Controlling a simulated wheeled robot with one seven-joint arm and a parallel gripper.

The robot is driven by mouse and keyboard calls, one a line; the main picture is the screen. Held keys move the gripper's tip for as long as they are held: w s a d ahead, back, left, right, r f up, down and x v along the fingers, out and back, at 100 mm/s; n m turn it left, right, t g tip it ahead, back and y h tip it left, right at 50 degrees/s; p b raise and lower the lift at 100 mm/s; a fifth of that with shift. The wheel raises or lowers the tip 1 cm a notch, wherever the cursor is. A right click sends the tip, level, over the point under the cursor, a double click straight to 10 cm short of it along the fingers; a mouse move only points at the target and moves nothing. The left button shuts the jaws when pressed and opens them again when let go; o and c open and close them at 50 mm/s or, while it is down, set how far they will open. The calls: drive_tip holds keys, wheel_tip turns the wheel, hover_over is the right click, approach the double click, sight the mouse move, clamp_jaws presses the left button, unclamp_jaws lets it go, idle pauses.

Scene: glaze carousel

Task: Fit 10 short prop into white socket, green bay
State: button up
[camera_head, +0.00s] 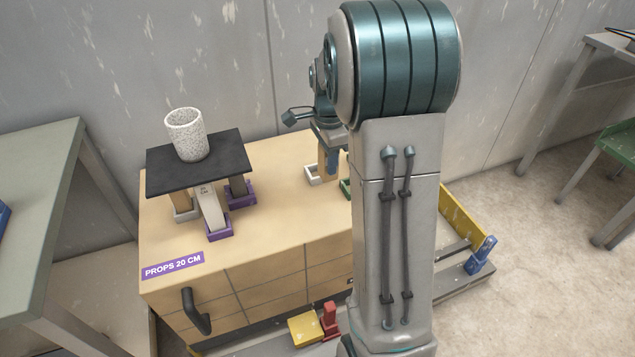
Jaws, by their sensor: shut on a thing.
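My gripper (328,138) is at the back right of the wooden cabinet top, partly hidden by my arm. It is shut on a short tan prop (323,166), with a blue part beside it. The prop stands upright just behind or over a white socket (311,177); I cannot tell whether its foot is inside. A green socket (346,187) shows to the right, mostly hidden by my arm.
On the left of the cabinet top (262,215), a black plate (163,177) rests on props in purple and white sockets and carries a speckled cup (186,136). A purple label (172,266) reads "PROPS 20 CM". A grey-green table (45,165) stands left.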

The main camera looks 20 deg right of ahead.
drive_tip(key=shift+w+d+f+b, duration=0.3)
drive_tip(key=shift+w+f+b, duration=0.05)
drive_tip(key=shift+w+f, duration=1.5)
drive_tip(key=shift+w+d+f+b, duration=0.3)
drive_tip(key=shift+w+d+f, duration=0.05)
drive_tip(key=shift+w+f, duration=1.55)
drive_tip(key=shift+w+d+f+b, duration=0.3)
drive_tip(key=shift+w+f+b, duration=0.05)
drive_tip(key=shift+w+f, duration=1.5)
drive_tip(key=shift+w+r, duration=0.1)
drive_tip(key=o, duration=1.1)
